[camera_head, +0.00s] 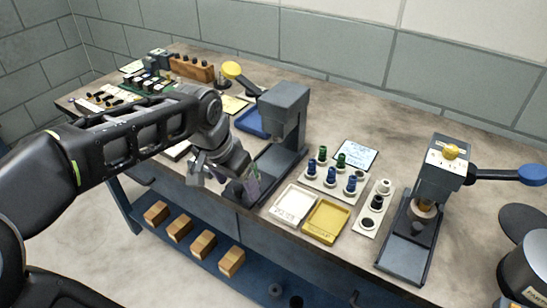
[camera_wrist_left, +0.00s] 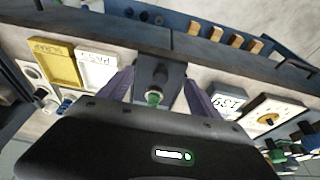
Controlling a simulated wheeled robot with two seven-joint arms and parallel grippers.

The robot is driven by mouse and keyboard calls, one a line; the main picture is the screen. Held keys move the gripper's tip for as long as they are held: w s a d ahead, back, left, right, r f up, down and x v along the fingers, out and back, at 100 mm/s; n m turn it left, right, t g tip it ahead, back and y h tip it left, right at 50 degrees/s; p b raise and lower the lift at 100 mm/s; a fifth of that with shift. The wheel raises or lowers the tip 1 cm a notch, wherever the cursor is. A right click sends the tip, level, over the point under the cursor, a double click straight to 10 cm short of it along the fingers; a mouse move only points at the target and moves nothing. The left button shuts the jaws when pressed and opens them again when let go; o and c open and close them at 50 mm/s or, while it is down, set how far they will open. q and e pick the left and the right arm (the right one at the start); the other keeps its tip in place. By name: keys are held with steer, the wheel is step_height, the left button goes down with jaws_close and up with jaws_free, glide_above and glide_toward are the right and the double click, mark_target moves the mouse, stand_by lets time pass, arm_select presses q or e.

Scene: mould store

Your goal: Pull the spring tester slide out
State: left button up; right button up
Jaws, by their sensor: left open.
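The spring tester (camera_head: 287,112) is a grey press with a head over a dark base, at the middle of the table. Its dark slide (camera_wrist_left: 160,72) shows in the left wrist view, with a small green-topped part (camera_wrist_left: 153,97) on it. My left gripper (camera_head: 238,184) is at the front end of the tester, near the table's front edge. In the left wrist view its two purple fingers (camera_wrist_left: 158,92) are apart, one on each side of the slide. I cannot tell whether they touch it. My wrist hides part of the slide in the head view. My right gripper is not in view.
A white tray (camera_head: 293,204) and a yellow tray (camera_head: 326,221) lie just right of the tester. Beyond them are a rack of blue and green parts (camera_head: 333,179) and another press (camera_head: 437,185) with a blue-knobbed lever. Wooden blocks (camera_head: 203,245) sit on the lower shelf.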

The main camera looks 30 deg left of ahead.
arm_select(q)
steer(key=shift+r, duration=0.1)
steer(key=shift+r+p, duration=2.7)
steer(key=shift+r, duration=0.75)
